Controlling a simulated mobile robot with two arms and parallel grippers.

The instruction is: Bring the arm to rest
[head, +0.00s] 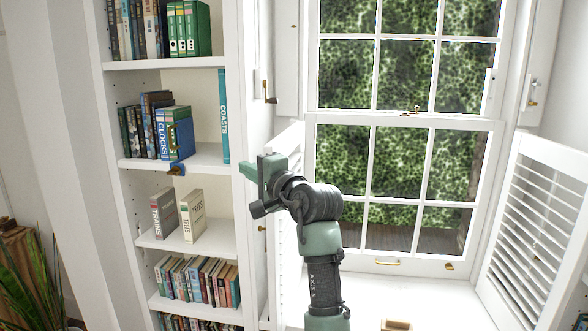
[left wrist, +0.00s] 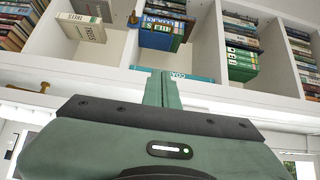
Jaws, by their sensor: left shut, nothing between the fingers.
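My left gripper (head: 266,172) is raised in front of the window's left edge, just right of the bookcase in the head view. The green arm rises to it from the bottom of the picture. In the left wrist view its two green fingers (left wrist: 162,88) lie together, shut and empty, pointing toward the shelves. The fingertips overlap the teal COASTS book (left wrist: 197,78) in that view; I cannot tell how far apart they are. My right gripper is in neither view.
The white bookcase (head: 247,105) holds several rows of books, including the CLOCKS book (head: 162,137) and the TREES book (head: 193,215). A sash window (head: 408,118) with open louvred shutters (head: 535,225) is at the right. A plant (head: 38,285) stands lower left.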

